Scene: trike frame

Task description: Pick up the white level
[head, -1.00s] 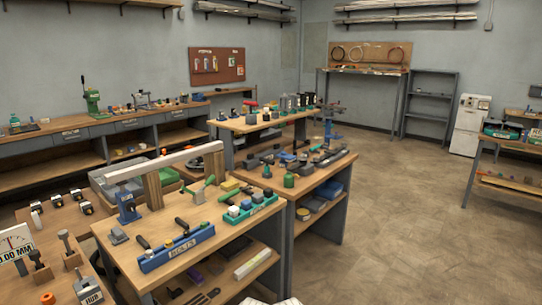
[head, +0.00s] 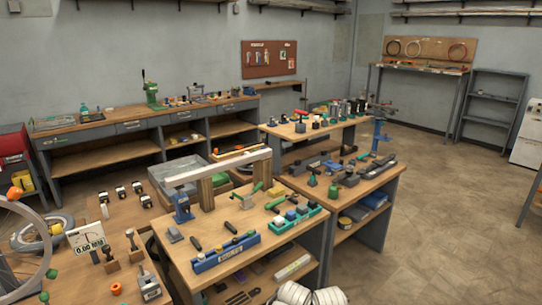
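A long white bar (head: 218,168) lies across two upright wooden blocks (head: 205,193) at the back of the near bench. A shorter pale bar with green on it (head: 293,267) lies on the shelf under that bench. I cannot tell from this view which of the two is the white level. Neither of my grippers is in view.
The near bench (head: 185,262) holds a blue tray (head: 226,253), a green tray (head: 297,222) and loose tools. A dial gauge (head: 87,238) and a wheel (head: 22,250) are at left. A white ribbed thing (head: 308,295) is at the bottom edge. Floor at right (head: 440,215) is clear.

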